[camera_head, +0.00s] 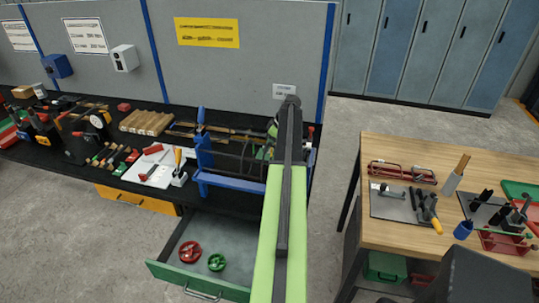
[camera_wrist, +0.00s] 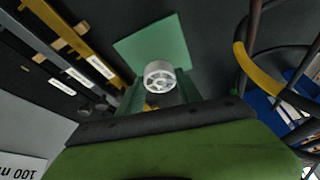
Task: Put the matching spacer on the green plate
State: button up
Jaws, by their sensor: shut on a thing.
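In the wrist view my gripper (camera_wrist: 159,84) has its two green fingers shut on a white wheel-shaped spacer (camera_wrist: 158,69) with spokes. The spacer's open face points to the camera. A flat green plate (camera_wrist: 150,44) shows just beyond the spacer, on a dark surface; the spacer overlaps its lower edge in the picture. I cannot tell whether the spacer touches the plate. In the head view my arm reaches over the bench by the rebar cage (camera_head: 235,158) and hides the spacer and the plate.
Dark rebar hoops (camera_wrist: 265,50), one part yellow, stand close to the right in the wrist view. An open drawer (camera_head: 172,273) holds a red spacer (camera_head: 189,251) and a green spacer (camera_head: 216,262). A wooden table (camera_head: 385,150) stands right.

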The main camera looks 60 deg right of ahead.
notch_tip(320, 180, down, 4)
jog(key=b, duration=0.2)
jog(key=shift+r+b, duration=0.2)
jog(key=shift+b, duration=0.2)
jog(key=shift+r, duration=0.2)
jog(key=shift+f, duration=0.15)
jog(key=o, duration=1.3)
jog(key=shift+r+p, duration=0.4)
jog(key=shift+p, duration=0.05)
jog(key=p+v, duration=1)
jog(key=v, duration=0.1)
jog(key=shift+s+r, duration=0.15)
jog(key=shift+s, duration=0.1)
